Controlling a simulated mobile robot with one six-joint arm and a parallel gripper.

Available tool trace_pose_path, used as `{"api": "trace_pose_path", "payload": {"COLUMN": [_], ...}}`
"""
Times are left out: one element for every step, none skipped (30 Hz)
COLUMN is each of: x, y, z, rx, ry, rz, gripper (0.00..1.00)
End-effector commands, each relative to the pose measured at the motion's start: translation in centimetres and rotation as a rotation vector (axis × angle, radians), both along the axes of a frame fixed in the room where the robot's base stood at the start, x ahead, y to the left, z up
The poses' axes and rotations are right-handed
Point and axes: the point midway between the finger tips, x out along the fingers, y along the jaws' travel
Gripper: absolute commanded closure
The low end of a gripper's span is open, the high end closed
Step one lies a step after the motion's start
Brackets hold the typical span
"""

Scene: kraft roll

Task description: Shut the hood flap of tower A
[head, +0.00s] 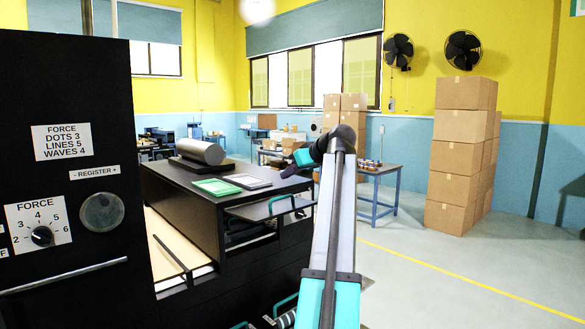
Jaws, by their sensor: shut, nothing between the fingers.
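A tall black machine housing (65,110) fills the left side. It carries a FORCE dial (41,237), a round grey knob (102,212) under a REGISTER label, and a metal bar (65,277). I see no letter A on it, and I cannot make out a hood flap for certain. A dark panel with a teal handle (278,203) juts out from the black cabinet at the middle. My arm rises from the bottom centre and bends at its top. My gripper (302,157) shows small and teal beyond the bend, apparently shut and empty; its fingertips are hard to make out.
The black cabinet top (190,183) holds a grey roll (201,152), a green pad (217,187) and a pale pad (248,181). A blue-legged table (376,172) stands behind my arm. Stacked cartons (458,155) stand at right. The floor (450,275) at right is clear.

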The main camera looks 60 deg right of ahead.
Motion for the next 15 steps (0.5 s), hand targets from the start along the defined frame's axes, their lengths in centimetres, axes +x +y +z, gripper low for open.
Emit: {"api": "trace_pose_path", "payload": {"x": [0.7,1.1,1.5,1.8,2.2,2.7,3.0,3.4,3.0,2.9,2.7,2.6,2.5,2.4,2.3], "y": [-0.1,-0.2,-0.4,-0.6,-0.7,-0.8,-0.9,-1.0,-0.9,-0.8,-0.8,-0.7,-0.7,-0.7,-0.7], "z": [-0.3,-0.5,-0.8,-1.0,-1.2,-1.5,-1.7,-1.9,-2.5,-2.8,-3.1,-3.5,-3.7,-3.9,-4.3], "rx": [0.002,0.001,0.000,0.001,0.001,0.002,0.001,0.000,0.000,0.001,0.001,0.001,0.001,0.001,0.001], "ry": [0.001,0.002,0.002,0.002,0.002,0.002,0.002,0.001,0.001,0.002,0.002,0.002,0.002,0.002,0.001], "rz": [0.003,0.002,0.001,0.001,0.001,0.002,0.002,0.001,0.000,0.000,0.000,-0.001,-0.001,-0.001,-0.001], "gripper": [1.00,1.00,1.00,1.00,1.00,1.00,1.00,1.00,1.00,1.00,1.00,1.00,1.00,1.00,1.00]}}
